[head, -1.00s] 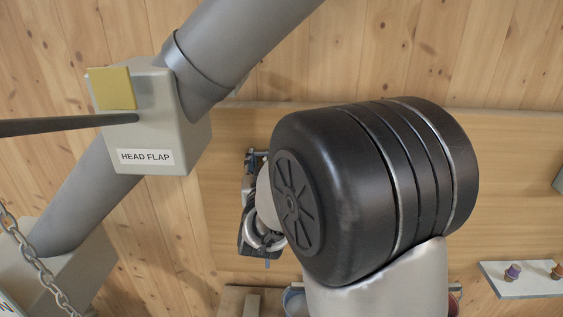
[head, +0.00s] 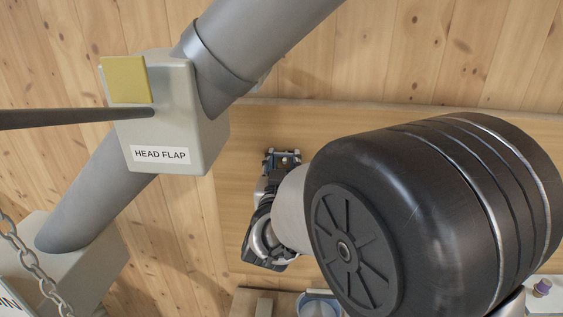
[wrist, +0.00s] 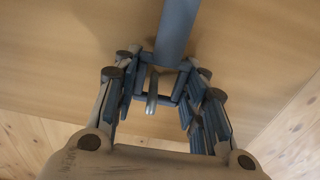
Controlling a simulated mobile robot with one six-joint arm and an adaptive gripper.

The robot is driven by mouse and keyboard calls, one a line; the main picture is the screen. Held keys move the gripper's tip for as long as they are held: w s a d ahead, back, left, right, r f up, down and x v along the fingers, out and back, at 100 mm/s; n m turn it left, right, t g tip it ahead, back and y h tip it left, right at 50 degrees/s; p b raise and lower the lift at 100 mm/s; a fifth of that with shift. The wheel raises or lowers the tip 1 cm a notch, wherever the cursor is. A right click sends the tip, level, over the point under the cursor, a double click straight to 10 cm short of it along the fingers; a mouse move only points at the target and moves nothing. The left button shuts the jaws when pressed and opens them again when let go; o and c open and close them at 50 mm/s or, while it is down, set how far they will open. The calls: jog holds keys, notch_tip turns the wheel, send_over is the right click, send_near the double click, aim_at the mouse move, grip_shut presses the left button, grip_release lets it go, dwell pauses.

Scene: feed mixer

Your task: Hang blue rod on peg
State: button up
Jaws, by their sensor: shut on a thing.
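In the wrist view my gripper (wrist: 158,95) is closed on the blue rod (wrist: 177,28), a flat blue-grey bar that runs up out of the top of the picture. A short grey upright piece (wrist: 152,92) shows between the fingers; I cannot tell whether it belongs to the rod or is a peg. In the head view my gripper (head: 282,158) is small, in front of the wooden board, and partly hidden by my own arm. The rod is not clear there. I cannot make out the peg in either view.
A grey box labelled HEAD FLAP (head: 165,120) with a yellow square and a dark bar stands left of my arm, joined to thick grey pipes (head: 265,45). A chain (head: 30,265) hangs at lower left. A blue-rimmed bucket (head: 318,303) is at the bottom.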

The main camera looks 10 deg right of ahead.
jog(key=o, duration=1.3)
jog(key=v, duration=1.2)
jog(key=s+a+f+n+g+y+b, duration=0.2)
jog(key=s+f+g+y+b, duration=0.15)
jog(key=f+b, duration=0.3)
jog(key=s+a+f+n+g+y+b, duration=0.1)
jog(key=s+a+f+g+y+b, duration=0.15)
jog(key=f+y+b, duration=0.4)
jog(key=s+d+f+g+h+b, duration=0.1)
jog(key=s+d+f+g+b, duration=0.1)
jog(key=s+f, duration=0.2)
jog(key=s+d+f+g+h+b, duration=0.2)
jog(key=s+f, duration=0.3)
jog(key=s, duration=0.3)
jog(key=s+d+f+g+h+b, duration=0.1)
jog(key=s+d+f+g+b, duration=0.1)
jog(key=s+d+f, duration=0.2)
jog(key=shift+s+d+f+n+g, duration=0.1)
jog(key=shift+s+n+g, duration=0.1)
jog(key=shift+s, duration=0.5)
jog(key=shift+s+d+f+n+g, duration=0.1)
jog(key=shift+s+g, duration=0.1)
jog(key=shift+s, duration=0.5)
